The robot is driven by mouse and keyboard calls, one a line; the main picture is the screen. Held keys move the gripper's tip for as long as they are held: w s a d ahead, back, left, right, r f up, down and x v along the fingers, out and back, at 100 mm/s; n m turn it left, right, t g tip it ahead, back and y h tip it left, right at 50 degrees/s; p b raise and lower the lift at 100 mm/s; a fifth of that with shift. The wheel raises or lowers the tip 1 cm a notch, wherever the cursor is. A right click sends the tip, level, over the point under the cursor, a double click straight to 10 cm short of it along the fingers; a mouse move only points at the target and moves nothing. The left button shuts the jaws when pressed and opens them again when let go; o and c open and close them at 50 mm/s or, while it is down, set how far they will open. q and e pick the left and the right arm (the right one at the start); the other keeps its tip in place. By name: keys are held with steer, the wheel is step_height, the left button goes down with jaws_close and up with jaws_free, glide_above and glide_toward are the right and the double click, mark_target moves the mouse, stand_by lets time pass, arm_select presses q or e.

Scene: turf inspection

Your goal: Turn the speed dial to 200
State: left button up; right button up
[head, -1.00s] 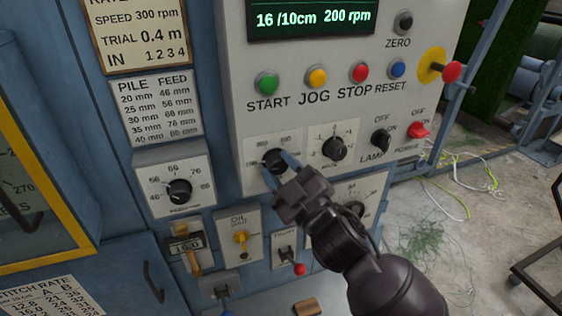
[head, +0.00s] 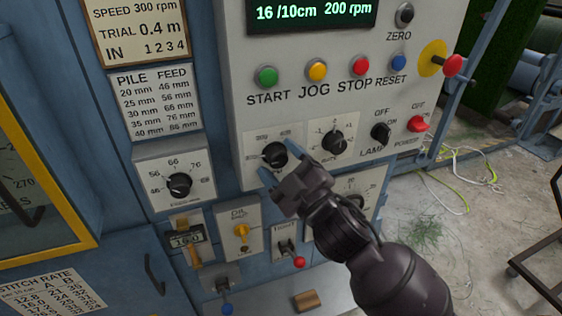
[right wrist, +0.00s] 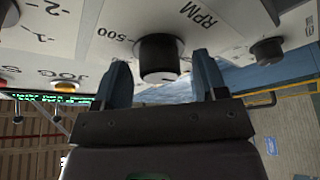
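The speed dial (head: 275,154) is a black round knob on a pale scale plate on the grey control panel. Its white mark points roughly left in the head view. My right gripper (head: 277,162) is open, with one blue finger on each side of the knob, close in front of it. In the right wrist view the knob (right wrist: 158,58) sits between and just beyond the spread fingertips (right wrist: 160,72), with gaps showing on both sides; "RPM" and "500" are printed near it. The display (head: 312,14) reads 200 rpm. My left gripper is not in view.
Another dial (head: 333,144) sits close right of the speed dial, and a stitch dial (head: 179,185) lower left. The START button (head: 267,77) and other buttons are above. A red-tipped lever (head: 299,262) and a yellow oil knob (head: 241,230) are below.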

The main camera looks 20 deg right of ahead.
steer(key=shift+h, duration=0.3)
steer(key=b+v, duration=0.2)
steer(key=v, duration=0.8)
steer(key=shift+s+d+f+b, duration=0.15)
steer(key=shift+s+d+b, duration=0.05)
steer(key=shift+s+b, duration=0.15)
steer(key=w+d+f+m+g+h, duration=0.1)
steer(key=d+f+m+g+h, duration=0.2)
steer(key=f, duration=0.7)
steer(key=w+d+f+m+g+h, duration=0.1)
steer(key=d+f+m, duration=0.3)
steer(key=f, duration=0.6)
steer(key=s+d+f+m+g+h, duration=0.1)
steer(key=s+f+m+g, duration=0.1)
steer(key=s+f, duration=0.3)
steer(key=s+d+f+m+g+h, duration=0.1)
steer(key=s+f, duration=0.4)
steer(key=f, duration=0.5)
steer(key=shift+d+m+g+h, duration=0.35)
steer(key=shift+m+g, duration=0.35)
steer(key=shift+m, duration=0.5)
steer(key=shift+r, duration=0.1)
